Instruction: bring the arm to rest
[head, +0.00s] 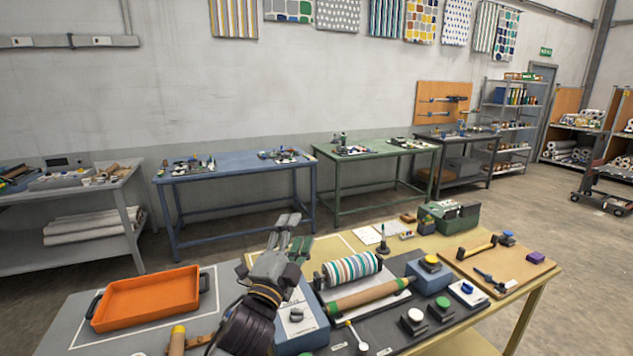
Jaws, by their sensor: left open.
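My left gripper (289,231) reaches up from the bottom middle of the head view. Its fingers point away, over the yellow table (325,245), and its jaws are open with nothing seen between them. My forearm and wrist hide part of the table below. The calender press (350,269), with a striped roller above a brown-and-green roller, stands just right of the gripper. I cannot tell how high the gripper is above the table. My right gripper is not in view.
An orange tray (147,299) lies to the left on the grey work surface. Right of the press are blocks with knobs (431,276), a green toolbox (449,217) and a wooden board with a hammer (497,263). Blue (235,171) and green (375,160) tables stand behind, across open floor.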

